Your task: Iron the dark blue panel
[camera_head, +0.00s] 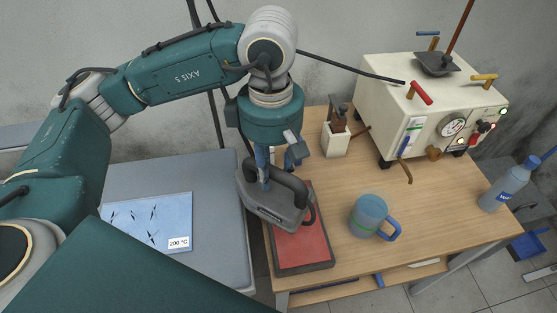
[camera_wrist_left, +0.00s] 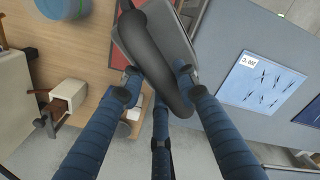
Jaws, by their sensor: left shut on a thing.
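My left gripper (camera_head: 270,167) is shut on the black handle of a grey iron (camera_head: 274,207); the handle also shows between the fingers in the left wrist view (camera_wrist_left: 158,75). The iron is over the left part of a red pad with a dark frame (camera_head: 303,247); I cannot tell whether it touches the pad. A light blue panel (camera_head: 150,215) with several dark crease marks and a "200 °C" label lies flat on the grey ironing board (camera_head: 222,180), left of the iron. The panel also shows at the right of the left wrist view (camera_wrist_left: 262,84). My right gripper is not in view.
The wooden table (camera_head: 340,190) holds a blue mug (camera_head: 369,214), a small cream box with a brown top (camera_head: 336,138), a cream machine with valves and a gauge (camera_head: 400,105) and a blue bottle (camera_head: 508,186). A narrow gap separates table and board. The board right of the panel is bare.

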